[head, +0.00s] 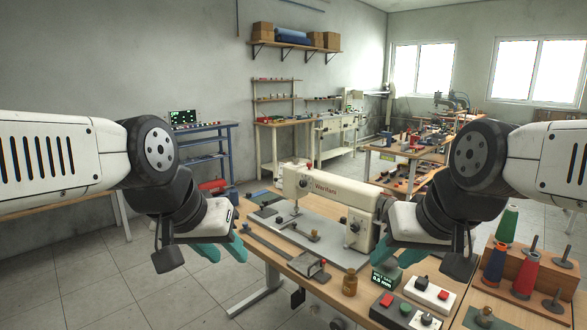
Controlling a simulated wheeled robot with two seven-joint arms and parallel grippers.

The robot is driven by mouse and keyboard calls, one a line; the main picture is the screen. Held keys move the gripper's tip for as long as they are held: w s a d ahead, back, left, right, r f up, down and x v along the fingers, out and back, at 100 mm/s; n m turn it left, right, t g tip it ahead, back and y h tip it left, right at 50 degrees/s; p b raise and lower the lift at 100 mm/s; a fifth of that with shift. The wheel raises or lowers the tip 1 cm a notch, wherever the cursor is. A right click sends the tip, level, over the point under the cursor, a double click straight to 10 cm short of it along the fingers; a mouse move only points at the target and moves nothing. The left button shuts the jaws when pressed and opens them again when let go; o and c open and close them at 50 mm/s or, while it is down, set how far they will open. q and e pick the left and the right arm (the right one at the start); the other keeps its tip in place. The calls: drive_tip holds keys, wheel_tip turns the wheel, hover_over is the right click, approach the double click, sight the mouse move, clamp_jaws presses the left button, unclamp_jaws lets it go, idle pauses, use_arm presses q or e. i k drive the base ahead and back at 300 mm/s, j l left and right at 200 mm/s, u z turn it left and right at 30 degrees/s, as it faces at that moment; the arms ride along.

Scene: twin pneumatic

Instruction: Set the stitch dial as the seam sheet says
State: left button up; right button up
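A cream sewing machine (330,189) stands on a wooden table. Black knobs show on its pillar, one of them a dial-like knob (354,227); I cannot tell which is the stitch dial. A small dark display (384,281) with green text, apparently a value in mm, stands at the table's front. No seam sheet can be made out. My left gripper (222,250) hangs left of the table, its teal fingers apart and empty. My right gripper (396,253) is in front of the machine's right end, its teal fingers apart, hiding part of the machine. I see nothing held.
Control boxes with knobs and red and green buttons (405,312) sit at the front right, near a wooden rack (530,275) of thread cones. A brass jar (350,284) and a small metal block (307,264) stand near the front edge. Floor is free at left.

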sight(355, 227)
drive_tip(key=i+j, duration=0.2)
drive_tip(key=j, duration=0.15)
drive_tip(key=i+j+z, duration=0.15)
drive_tip(key=j, duration=0.2)
drive_tip(key=i+j, duration=0.25)
drive_tip(key=i+j+z, duration=0.15)
drive_tip(key=j, duration=0.3)
drive_tip(key=i+j, duration=0.15)
drive_tip(key=j, duration=0.25)
drive_tip(key=i, duration=0.75)
drive_tip(key=z, duration=1.9)
drive_tip(key=k+z, duration=0.25)
drive_tip(key=z, duration=0.15)
drive_tip(key=k+z, duration=0.2)
drive_tip(key=z, duration=0.25)
